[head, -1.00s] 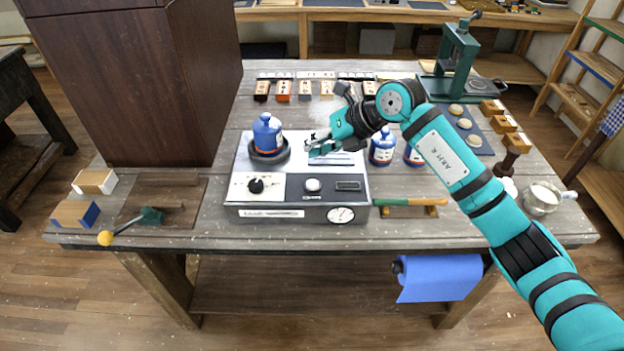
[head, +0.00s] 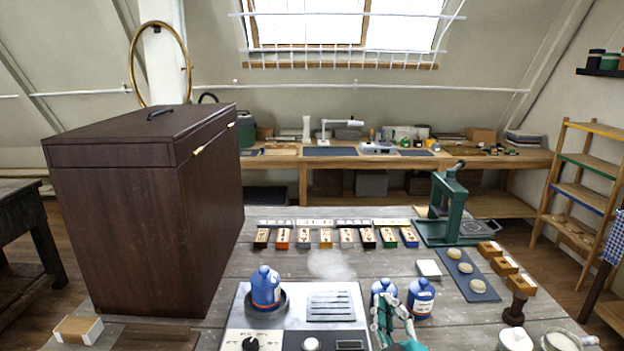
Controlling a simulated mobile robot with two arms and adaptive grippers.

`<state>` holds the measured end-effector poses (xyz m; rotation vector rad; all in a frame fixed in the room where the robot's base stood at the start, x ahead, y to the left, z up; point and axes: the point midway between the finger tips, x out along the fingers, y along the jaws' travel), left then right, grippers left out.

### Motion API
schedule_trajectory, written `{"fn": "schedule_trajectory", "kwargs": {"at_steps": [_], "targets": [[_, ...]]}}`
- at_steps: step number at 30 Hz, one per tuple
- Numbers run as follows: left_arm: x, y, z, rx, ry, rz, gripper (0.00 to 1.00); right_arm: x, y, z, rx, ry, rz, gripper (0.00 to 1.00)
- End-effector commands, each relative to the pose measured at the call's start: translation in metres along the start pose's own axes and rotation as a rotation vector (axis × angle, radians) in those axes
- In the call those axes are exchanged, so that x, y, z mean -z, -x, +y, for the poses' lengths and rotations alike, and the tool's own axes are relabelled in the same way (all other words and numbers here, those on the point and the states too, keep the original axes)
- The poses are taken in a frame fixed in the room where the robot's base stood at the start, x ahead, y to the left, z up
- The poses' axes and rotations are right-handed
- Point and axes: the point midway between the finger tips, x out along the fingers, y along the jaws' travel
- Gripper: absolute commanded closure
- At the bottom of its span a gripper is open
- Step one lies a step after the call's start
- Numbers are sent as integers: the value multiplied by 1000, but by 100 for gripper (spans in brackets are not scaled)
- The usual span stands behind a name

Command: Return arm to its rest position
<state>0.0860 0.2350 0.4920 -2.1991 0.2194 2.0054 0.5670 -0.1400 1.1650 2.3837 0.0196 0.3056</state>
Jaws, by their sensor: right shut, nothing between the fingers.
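My right gripper (head: 391,318) shows at the bottom edge of the head view, right of the centre. Its teal and grey fingers point up and away and are shut with nothing between them. It overlaps two blue bottles in the picture, a left one (head: 383,288) and a right one (head: 421,298). I cannot tell how far apart the gripper and bottles are. The rest of my right arm is below the frame. My left gripper is not in view.
A hotplate device (head: 238,322) with a blue bottle (head: 265,287) on it stands left of the gripper. A dark wooden cabinet (head: 130,235) fills the left. A green press (head: 447,205) stands at the back right. Small boxes (head: 325,238) line the back edge.

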Motion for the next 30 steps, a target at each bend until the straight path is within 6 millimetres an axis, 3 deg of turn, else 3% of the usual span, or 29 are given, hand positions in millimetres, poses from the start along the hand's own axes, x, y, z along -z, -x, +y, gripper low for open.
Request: {"fn": "schedule_trajectory", "kwargs": {"at_steps": [1,3,6,9,15,24,27,30], "targets": [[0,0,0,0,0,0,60,-33,21,-4,18,-77,-143,100],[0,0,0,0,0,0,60,-75,54,-13,56,-173,-342,100],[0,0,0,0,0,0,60,-122,110,-32,133,-288,-606,100],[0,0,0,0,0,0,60,-148,164,-51,219,-368,-813,100],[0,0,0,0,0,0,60,-164,244,-76,364,-460,-1075,100],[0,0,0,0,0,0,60,-159,334,-94,551,-534,-1331,100],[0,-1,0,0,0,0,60,-159,355,-101,603,-547,-1390,100],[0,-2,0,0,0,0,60,-181,352,-122,605,-543,-1396,100]]}}
